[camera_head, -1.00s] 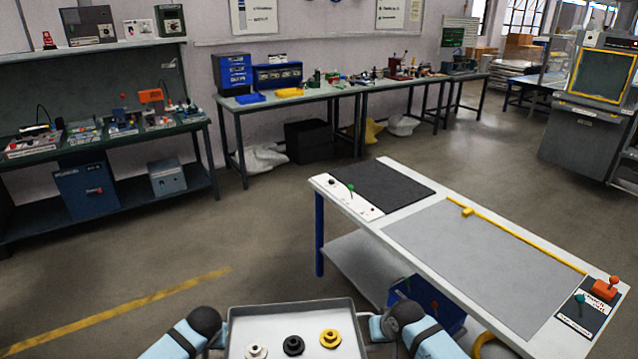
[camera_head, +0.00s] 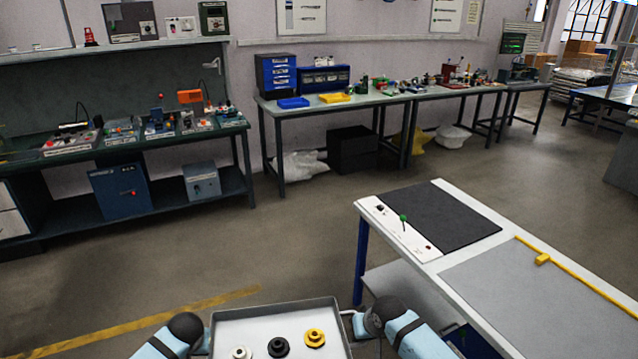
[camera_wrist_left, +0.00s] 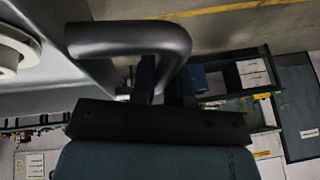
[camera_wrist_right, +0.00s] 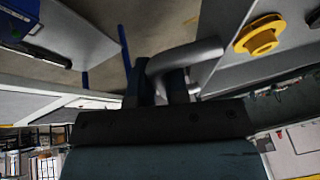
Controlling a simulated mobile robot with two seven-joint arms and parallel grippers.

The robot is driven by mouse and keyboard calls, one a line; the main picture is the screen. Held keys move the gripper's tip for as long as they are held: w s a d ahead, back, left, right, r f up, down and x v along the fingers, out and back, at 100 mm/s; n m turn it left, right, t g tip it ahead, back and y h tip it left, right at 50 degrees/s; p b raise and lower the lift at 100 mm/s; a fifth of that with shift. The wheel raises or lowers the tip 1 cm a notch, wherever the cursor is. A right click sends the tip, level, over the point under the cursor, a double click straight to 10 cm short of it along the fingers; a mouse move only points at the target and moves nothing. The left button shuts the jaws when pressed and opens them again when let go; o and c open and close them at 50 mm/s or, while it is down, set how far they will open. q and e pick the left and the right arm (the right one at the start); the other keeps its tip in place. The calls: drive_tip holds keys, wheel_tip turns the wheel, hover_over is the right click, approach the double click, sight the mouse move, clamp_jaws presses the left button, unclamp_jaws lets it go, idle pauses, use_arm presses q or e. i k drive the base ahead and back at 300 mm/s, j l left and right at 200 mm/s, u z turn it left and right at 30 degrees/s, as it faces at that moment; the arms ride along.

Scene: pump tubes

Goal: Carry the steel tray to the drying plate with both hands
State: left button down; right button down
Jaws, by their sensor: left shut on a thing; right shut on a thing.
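The steel tray (camera_head: 275,312) is level in front of me at the bottom of the head view, carrying a white, a black and a yellow flanged part. My left gripper (camera_wrist_left: 168,88) is shut on the tray's left handle (camera_wrist_left: 125,38). My right gripper (camera_wrist_right: 160,88) is shut on the right handle (camera_wrist_right: 190,58). In the head view the jaws sit at the tray's sides, partly hidden. A black plate (camera_head: 440,215) with a white control strip (camera_head: 398,226) lies on the white table ahead to the right. A grey mat (camera_head: 540,300) lies nearer; no label shows which is the drying plate.
A yellow rail (camera_head: 575,272) edges the grey mat. Workbenches with equipment line the wall. Open floor (camera_head: 290,240) lies ahead and left.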

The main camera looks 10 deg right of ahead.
sight(436, 210)
drive_tip(key=i+u, duration=0.1)
drive_tip(key=i, duration=0.75)
drive_tip(key=i+l+u, duration=0.1)
drive_tip(key=i, duration=1.6)
drive_tip(key=i+z, duration=0.55)
drive_tip(key=z, duration=0.2)
drive_tip(key=i+z, duration=0.25)
drive_tip(key=z, duration=0.15)
drive_tip(key=i+z, duration=0.45)
drive_tip(key=z, duration=0.3)
drive_tip(key=i+z, duration=0.15)
drive_tip(key=z, duration=0.65)
